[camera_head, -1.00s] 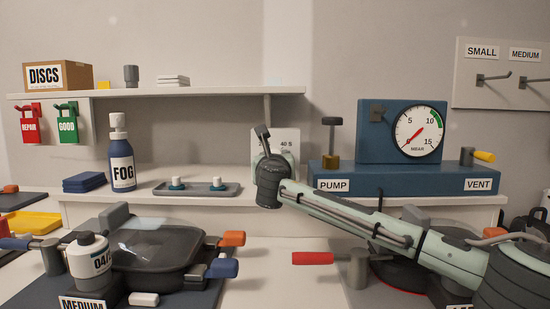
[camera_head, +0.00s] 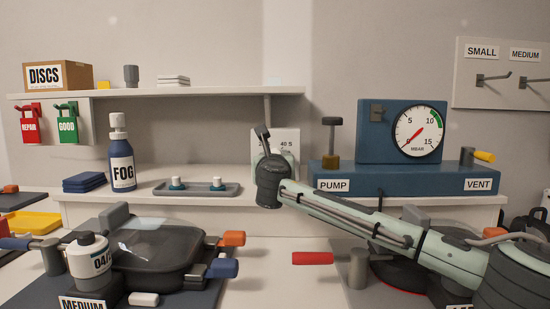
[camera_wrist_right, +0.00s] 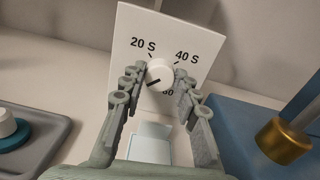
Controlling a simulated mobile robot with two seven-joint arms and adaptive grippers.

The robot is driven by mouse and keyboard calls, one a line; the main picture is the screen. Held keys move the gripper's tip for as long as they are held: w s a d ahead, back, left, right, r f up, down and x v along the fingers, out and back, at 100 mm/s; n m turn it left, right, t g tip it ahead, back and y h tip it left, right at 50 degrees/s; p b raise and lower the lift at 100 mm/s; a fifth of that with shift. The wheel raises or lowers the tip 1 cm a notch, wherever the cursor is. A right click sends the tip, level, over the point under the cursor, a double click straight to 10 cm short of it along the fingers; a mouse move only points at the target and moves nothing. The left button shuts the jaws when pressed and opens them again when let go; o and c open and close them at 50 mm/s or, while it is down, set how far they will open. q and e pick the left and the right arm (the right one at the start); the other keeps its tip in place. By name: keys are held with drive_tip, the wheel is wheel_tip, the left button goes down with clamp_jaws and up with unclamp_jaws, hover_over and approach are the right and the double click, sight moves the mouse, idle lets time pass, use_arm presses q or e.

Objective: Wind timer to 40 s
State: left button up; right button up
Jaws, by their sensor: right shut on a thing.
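In the right wrist view the panel (camera_wrist_right: 190,30) shows "20 S" at upper left, "40 S" at upper right and a partly hidden "60" below. Its round white knob (camera_wrist_right: 161,73) has a black pointer mark directed to the lower left, away from the 40 S tick. My right gripper (camera_wrist_right: 160,79) has its fingers on both sides of the knob and is shut on it. My left gripper is not in view.
A blue pump unit (camera_head: 400,181) with a gauge stands right of the timer. A grey tray (camera_head: 196,190) with two white-topped pieces lies to the left. A shelf (camera_head: 200,91) runs above. A dark lidded pan (camera_head: 158,250) sits at front left.

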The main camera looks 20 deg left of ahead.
drive_tip(key=o, duration=1.1)
drive_tip(key=shift+o, duration=0.2)
drive_tip(key=shift+s, duration=0.1)
drive_tip(key=v, duration=1.2)
